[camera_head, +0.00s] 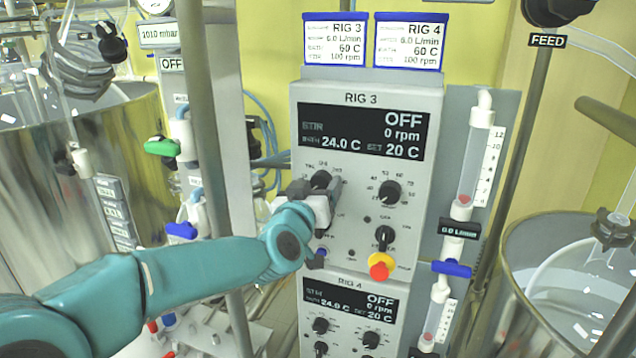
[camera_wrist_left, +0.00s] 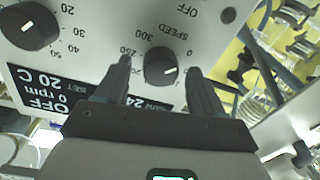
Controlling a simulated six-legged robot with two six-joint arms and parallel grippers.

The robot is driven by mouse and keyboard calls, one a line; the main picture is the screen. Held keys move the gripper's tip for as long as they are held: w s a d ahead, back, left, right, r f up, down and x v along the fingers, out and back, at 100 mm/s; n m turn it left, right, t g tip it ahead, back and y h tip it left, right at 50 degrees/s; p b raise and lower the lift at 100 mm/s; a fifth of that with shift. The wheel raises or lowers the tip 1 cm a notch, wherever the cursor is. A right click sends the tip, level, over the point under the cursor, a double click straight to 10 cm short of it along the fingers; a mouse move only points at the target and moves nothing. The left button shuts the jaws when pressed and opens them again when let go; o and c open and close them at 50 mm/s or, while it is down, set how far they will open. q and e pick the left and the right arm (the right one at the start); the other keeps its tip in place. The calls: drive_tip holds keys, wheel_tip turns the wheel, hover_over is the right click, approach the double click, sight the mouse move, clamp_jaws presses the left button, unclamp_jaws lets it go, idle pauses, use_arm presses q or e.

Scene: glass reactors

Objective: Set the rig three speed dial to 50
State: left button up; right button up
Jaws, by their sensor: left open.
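The rig three panel (camera_head: 362,235) is a light grey box with a dark display (camera_head: 360,132) reading OFF, 0 rpm, 24.0 C and SET 20 C. Its speed dial (camera_head: 321,180) is a round black knob at the panel's upper left, partly hidden by my gripper in the head view. My right gripper is not in view.
A second black dial (camera_head: 389,191) sits right of the speed dial, above a black switch and a red-and-yellow button (camera_head: 380,267). The rig four panel (camera_head: 352,316) is below. A metal pole (camera_head: 205,130) stands left of the panel; a flow meter (camera_head: 475,155) is at its right.

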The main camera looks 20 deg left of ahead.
use_arm(q)
drive_tip(key=shift+w, duration=0.2)
drive_tip(key=shift+s, duration=0.1)
drive_tip(key=shift+c, duration=0.6)
drive_tip(key=c, duration=0.9)
drive_tip(key=shift+c, duration=0.2)
drive_tip(key=m+p, duration=0.1)
drive_tip(key=m, duration=0.3)
drive_tip(key=m+p, duration=0.1)
drive_tip(key=m, duration=0.3)
drive_tip(key=shift+m, duration=0.4)
